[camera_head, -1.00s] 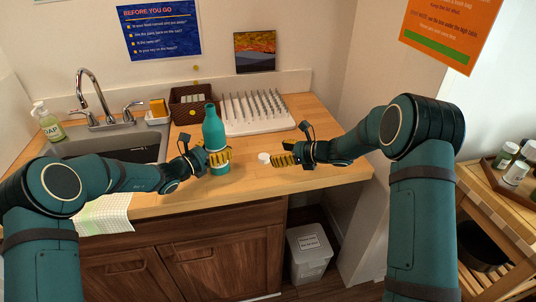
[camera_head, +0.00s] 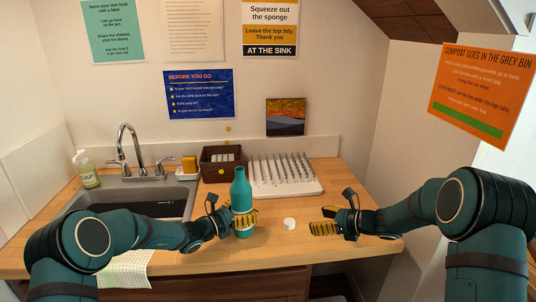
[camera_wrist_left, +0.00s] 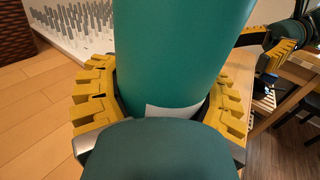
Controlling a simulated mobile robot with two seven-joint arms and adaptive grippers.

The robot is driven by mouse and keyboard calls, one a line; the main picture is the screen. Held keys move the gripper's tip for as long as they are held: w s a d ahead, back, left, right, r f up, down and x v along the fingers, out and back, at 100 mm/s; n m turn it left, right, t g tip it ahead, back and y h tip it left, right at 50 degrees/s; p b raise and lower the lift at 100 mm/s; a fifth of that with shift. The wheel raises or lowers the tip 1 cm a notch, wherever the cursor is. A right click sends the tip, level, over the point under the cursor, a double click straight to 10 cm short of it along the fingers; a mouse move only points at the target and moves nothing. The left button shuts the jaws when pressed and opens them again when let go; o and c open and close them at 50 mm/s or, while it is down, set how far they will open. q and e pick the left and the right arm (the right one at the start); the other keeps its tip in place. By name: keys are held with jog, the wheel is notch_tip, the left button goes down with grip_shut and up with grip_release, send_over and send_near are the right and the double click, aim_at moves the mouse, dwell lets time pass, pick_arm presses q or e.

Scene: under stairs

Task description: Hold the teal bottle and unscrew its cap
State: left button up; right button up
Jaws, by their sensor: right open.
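The teal bottle (camera_head: 240,190) stands upright on the wooden counter, right of the sink. My left gripper (camera_head: 244,220) has its yellow fingers closed around the bottle's body. In the left wrist view the bottle (camera_wrist_left: 180,50) fills the middle, with a ribbed yellow finger on each side; a white patch shows low on it. A small white round piece (camera_head: 289,223), which looks like a cap, lies on the counter right of the bottle. My right gripper (camera_head: 322,221) is open and empty to the right of the white piece, apart from it.
A white pegged drying rack (camera_head: 300,188) and a brown basket (camera_head: 212,172) stand behind the bottle. The sink (camera_head: 125,195) with a tap, a soap bottle (camera_head: 86,170) and a checked cloth (camera_head: 127,268) are at left. A wall (camera_head: 385,130) bounds the counter at right.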

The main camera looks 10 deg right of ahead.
pick_arm(q)
jog(key=o, duration=0.4)
